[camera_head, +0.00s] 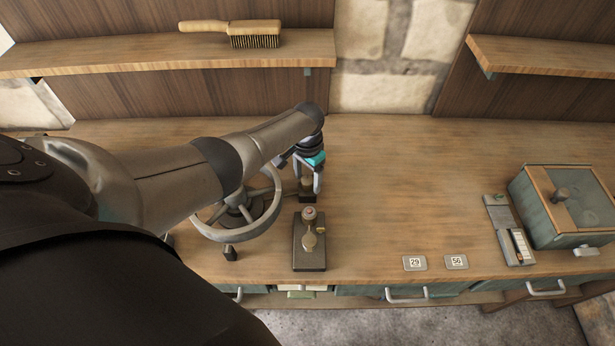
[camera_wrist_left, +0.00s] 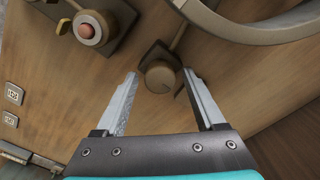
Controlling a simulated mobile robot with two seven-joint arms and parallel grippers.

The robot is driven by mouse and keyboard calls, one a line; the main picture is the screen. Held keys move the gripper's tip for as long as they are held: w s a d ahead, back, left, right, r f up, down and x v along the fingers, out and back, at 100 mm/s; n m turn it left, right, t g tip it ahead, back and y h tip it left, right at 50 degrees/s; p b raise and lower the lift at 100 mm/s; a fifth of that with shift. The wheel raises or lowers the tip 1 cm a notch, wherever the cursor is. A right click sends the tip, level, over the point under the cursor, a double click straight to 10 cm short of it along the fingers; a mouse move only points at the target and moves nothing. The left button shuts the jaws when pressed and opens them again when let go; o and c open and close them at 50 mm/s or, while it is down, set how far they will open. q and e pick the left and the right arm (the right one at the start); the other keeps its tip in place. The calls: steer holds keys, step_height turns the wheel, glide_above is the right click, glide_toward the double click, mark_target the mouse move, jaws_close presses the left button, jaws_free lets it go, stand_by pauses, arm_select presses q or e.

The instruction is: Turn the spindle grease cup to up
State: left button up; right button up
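A small round knob (camera_wrist_left: 160,76) on a dark base, which looks like the spindle grease cup, sits on the bench beside the handwheel. In the head view the cup (camera_head: 306,184) is partly hidden by my left gripper (camera_head: 311,186). In the left wrist view my left gripper (camera_wrist_left: 160,100) is open, with one finger on each side of the cup. I see gaps between the fingers and the cup; I cannot tell the height of the fingertips over it. My right gripper is not in view.
The spoked handwheel (camera_head: 238,216) stands left of the cup, under my left arm. A dark block with a red-topped knob (camera_head: 309,240) stands in front. Number plates (camera_head: 415,263), a gauge (camera_head: 510,230) and a lidded box (camera_head: 570,205) are right. The bench middle is clear.

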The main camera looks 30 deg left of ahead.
mark_target(308, 180)
arm_select(q)
steer(key=shift+r, duration=0.5)
steer(key=shift+r+p, duration=1.55)
steer(key=shift+r, duration=5.6)
